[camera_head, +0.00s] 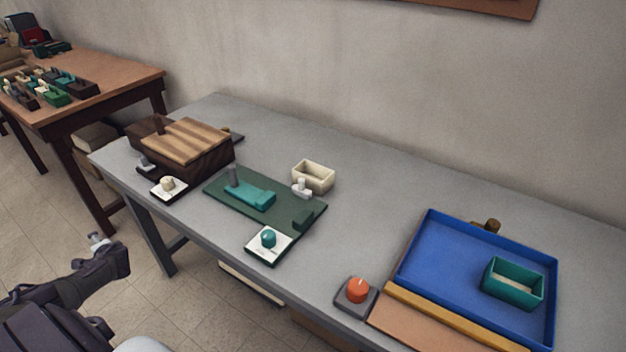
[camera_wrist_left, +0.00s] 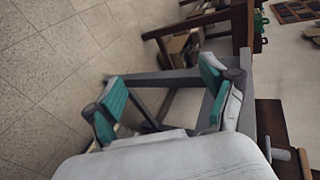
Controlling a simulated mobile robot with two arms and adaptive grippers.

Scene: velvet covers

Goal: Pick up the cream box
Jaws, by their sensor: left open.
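The cream box (camera_head: 314,176) is a small open-topped box on the grey table (camera_head: 352,212), towards the wall. It stands behind the dark green board (camera_head: 220,187), with a small white knobbed piece (camera_head: 301,188) close at its front. My left arm comes in at the lower left of the head view, off the table's front edge and well away from the cream box. In the left wrist view my left gripper (camera_wrist_left: 165,103) is open, with its two green-padded fingers apart and nothing between them. The cream box cannot be made out there. My right gripper is not in view.
A brown wooden box with a striped lid (camera_head: 186,141) stands at the table's left end. A teal-knobbed white block (camera_head: 268,243) and an orange-knobbed block (camera_head: 357,292) sit near the front edge. A blue tray (camera_head: 435,250) holds a green box (camera_head: 513,283) on the right.

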